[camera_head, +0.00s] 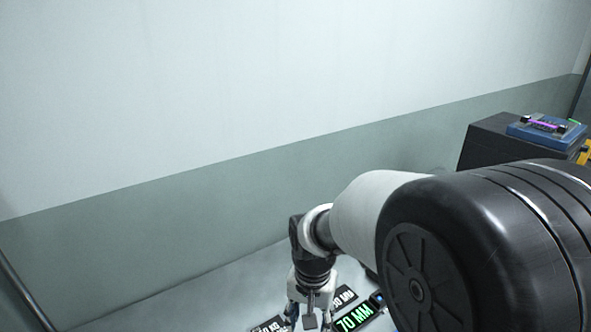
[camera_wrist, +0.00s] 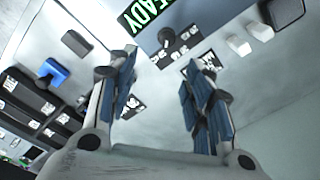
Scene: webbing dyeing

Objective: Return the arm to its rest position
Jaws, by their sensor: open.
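My gripper (camera_head: 312,312) hangs down at the bottom middle of the head view, over a pale grey surface (camera_head: 185,300). Its lower end is cut off by the picture's edge. In the wrist view my gripper (camera_wrist: 158,100) is open, with its two blue-padded fingers wide apart and nothing between them. The arm reaches in from the right of the head view, bent downward at the wrist.
A lit green display (camera_head: 353,318) lies beside the gripper. The wrist view shows a dark slotted rack (camera_wrist: 35,105), a blue item (camera_wrist: 53,72) and white blocks (camera_wrist: 238,46). A dark cabinet (camera_head: 482,147) bears a blue device (camera_head: 545,132). A wall stands behind.

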